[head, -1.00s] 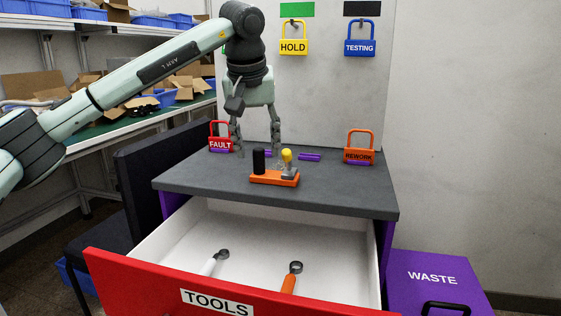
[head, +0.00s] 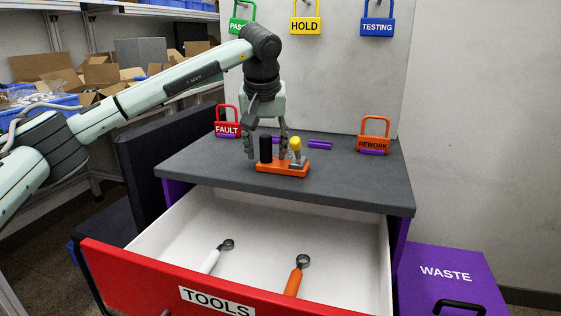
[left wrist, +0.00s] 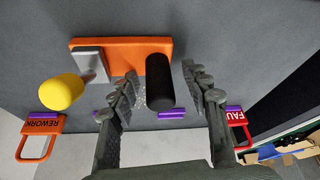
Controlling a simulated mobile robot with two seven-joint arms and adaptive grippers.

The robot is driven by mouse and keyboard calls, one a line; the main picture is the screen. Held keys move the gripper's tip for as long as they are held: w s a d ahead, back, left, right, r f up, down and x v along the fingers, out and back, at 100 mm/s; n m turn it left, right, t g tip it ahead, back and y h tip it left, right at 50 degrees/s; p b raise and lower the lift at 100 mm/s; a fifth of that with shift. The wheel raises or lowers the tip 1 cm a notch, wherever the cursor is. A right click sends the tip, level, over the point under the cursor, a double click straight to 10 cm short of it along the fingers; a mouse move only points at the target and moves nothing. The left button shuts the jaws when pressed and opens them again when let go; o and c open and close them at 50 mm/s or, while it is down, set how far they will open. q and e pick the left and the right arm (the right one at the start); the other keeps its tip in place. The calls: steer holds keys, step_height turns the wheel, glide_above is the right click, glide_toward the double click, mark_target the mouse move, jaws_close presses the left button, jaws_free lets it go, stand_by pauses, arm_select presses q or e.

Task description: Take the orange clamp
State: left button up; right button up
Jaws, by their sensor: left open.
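The orange clamp (head: 284,167) stands on the dark grey cabinet top. It has an orange base, an upright black post (head: 266,149), a grey bracket and a yellow knob (head: 295,143). My left gripper (head: 267,153) is open, pointing down at the clamp, with a finger on each side of the black post. In the left wrist view the black post (left wrist: 159,82) stands between the two open fingers (left wrist: 160,88), with visible gaps. The orange base (left wrist: 120,54) lies beyond it. My right gripper is not in view.
An open drawer (head: 275,235) below holds a white-handled tool (head: 215,256) and an orange-handled tool (head: 297,277). FAULT (head: 227,124) and REWORK (head: 374,136) padlocks stand at the back, near purple pieces (head: 320,144). A purple WASTE box (head: 450,270) is at the right.

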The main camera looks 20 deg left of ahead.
arm_select(q)
jaws_close()
steer(key=shift+r, duration=0.1)
stand_by(0.4)
